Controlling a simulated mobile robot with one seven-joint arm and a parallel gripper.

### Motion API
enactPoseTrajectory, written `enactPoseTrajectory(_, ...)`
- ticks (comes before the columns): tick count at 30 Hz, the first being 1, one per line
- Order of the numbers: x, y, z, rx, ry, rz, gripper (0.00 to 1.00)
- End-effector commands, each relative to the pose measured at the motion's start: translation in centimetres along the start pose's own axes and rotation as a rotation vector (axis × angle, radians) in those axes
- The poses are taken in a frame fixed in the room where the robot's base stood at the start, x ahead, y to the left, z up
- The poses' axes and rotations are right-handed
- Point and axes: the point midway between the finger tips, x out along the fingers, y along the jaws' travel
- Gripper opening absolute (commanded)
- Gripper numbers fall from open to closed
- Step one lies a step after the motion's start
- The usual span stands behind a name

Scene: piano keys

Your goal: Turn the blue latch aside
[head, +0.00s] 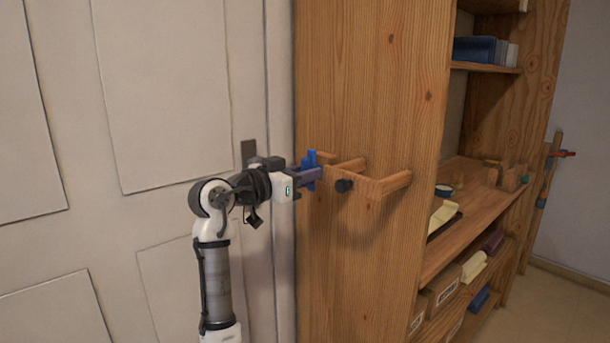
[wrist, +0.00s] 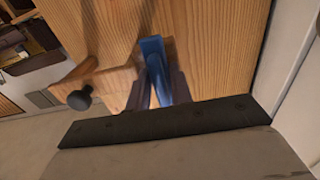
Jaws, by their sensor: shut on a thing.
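The blue latch (head: 311,160) is on a wooden bracket (head: 345,178) on the side of the tall wooden cabinet. In the head view it stands roughly upright at the bracket's left end. In the wrist view the blue latch (wrist: 153,60) shows between my two dark fingers. My gripper (head: 308,174) reaches in from the left and is shut on the latch. The fingertips show in the wrist view (wrist: 157,88). The latch's lower part is partly hidden by the fingers.
A black knob (head: 344,186) sticks out of the bracket just right of my gripper. A pale panelled door (head: 160,90) stands at left, with a dark plate (head: 248,152) near its edge. Cabinet shelves (head: 470,200) at right hold boxes and small items.

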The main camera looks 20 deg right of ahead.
Motion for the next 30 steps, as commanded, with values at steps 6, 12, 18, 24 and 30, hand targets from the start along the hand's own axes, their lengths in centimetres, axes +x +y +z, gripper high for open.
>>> enactPoseTrajectory(6,-0.05,-0.03,-0.06,0.004,0.001,-0.001,0.0)
enactPoseTrajectory(12,-0.05,-0.03,-0.06,0.004,0.001,-0.002,0.34)
enactPoseTrajectory(18,0.0,0.04,-0.04,0.003,0.0,0.0,0.34)
enactPoseTrajectory(24,0.07,0.11,-0.02,0.003,0.0,0.002,0.34)
enactPoseTrajectory(30,0.25,0.23,0.0,0.003,-0.001,0.003,0.34)
